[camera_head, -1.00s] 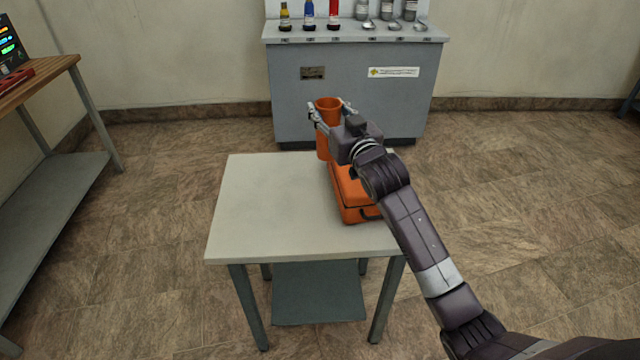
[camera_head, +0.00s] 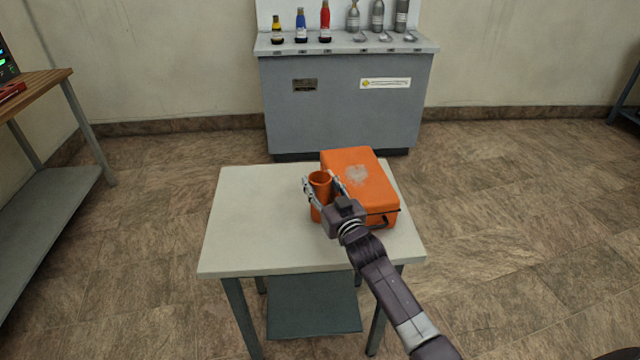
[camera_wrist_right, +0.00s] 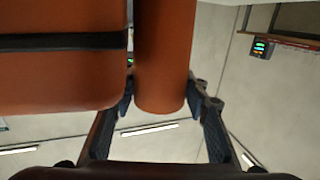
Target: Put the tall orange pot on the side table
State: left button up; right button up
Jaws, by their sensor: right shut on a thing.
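The tall orange pot (camera_head: 319,181) is held upright over the side table, just left of the orange case. My right gripper (camera_head: 321,188) is shut on the pot, one finger on each side of it. In the right wrist view the pot (camera_wrist_right: 163,60) stands between the fingers of the gripper (camera_wrist_right: 163,98). The side table (camera_head: 245,235) has a pale top with bare room to the left of the pot. Whether the pot's base touches the tabletop is hidden by the gripper. My left gripper does not show.
The orange case (camera_head: 362,178) lies on the right part of the table, close beside the pot and gripper. A grey cabinet (camera_head: 345,110) with bottles stands behind. A wooden workbench (camera_head: 35,92) is at the left. The table's left half is clear.

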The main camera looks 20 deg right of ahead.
jog(key=shift+f, duration=0.1)
jog(key=o, duration=1.4)
jog(key=shift+o, duration=0.2)
jog(key=s, duration=1.2)
jog(key=shift+d, duration=0.1)
